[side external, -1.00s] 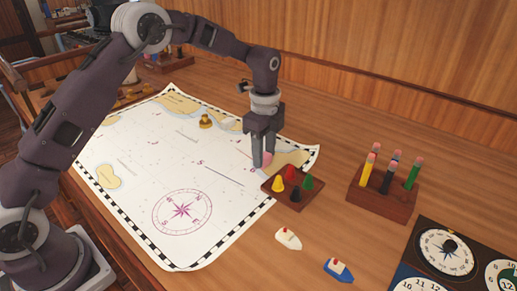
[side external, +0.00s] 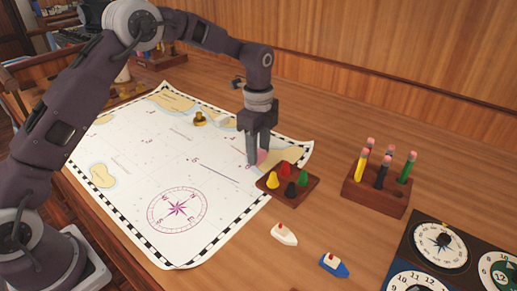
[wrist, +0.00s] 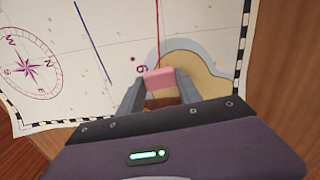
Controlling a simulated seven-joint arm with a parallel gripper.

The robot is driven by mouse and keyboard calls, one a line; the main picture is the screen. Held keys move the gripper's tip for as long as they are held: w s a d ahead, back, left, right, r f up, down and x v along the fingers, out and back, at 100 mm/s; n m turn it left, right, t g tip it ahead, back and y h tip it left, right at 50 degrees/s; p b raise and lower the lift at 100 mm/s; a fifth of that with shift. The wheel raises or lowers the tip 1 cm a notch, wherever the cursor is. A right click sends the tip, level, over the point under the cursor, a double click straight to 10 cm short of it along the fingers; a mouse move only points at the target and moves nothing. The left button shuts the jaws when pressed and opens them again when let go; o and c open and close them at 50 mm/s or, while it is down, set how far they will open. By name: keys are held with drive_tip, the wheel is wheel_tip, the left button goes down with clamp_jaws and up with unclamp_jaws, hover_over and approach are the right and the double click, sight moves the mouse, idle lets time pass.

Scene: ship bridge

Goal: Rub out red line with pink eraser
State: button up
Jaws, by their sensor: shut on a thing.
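My gripper (side external: 258,160) is shut on the pink eraser (wrist: 159,80), low over the right part of the chart (side external: 130,205). In the wrist view the eraser sits between my fingertips (wrist: 159,88). In the side view the eraser (side external: 262,157) shows as a small pink patch at the fingers. A red line (wrist: 158,35) runs up the chart from just beyond the eraser in the wrist view. A dark blue line (wrist: 93,42) lies to its left. I cannot tell whether the eraser touches the paper.
A wooden tray with coloured pawns (side external: 287,182) stands close to my gripper. A pencil block (side external: 376,195) stands to the right. A white boat (side external: 284,234) and a blue boat (side external: 335,265) lie in front. A brass piece (side external: 200,119) and a white block (side external: 220,121) rest on the chart's far side.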

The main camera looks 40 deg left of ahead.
drive_tip(key=shift+f, duration=0.45)
idle(1.3)
drive_tip(key=shift+a, duration=0.1)
idle(0.6)
drive_tip(key=shift+w+a, duration=0.1)
drive_tip(key=shift+a, duration=0.95)
drive_tip(key=shift+w+a, duration=0.1)
drive_tip(key=shift+a, duration=1.05)
drive_tip(key=shift+w+a, duration=0.1)
drive_tip(key=shift+a, duration=0.95)
drive_tip(key=shift+w+a, duration=0.1)
drive_tip(key=shift+a, duration=1.05)
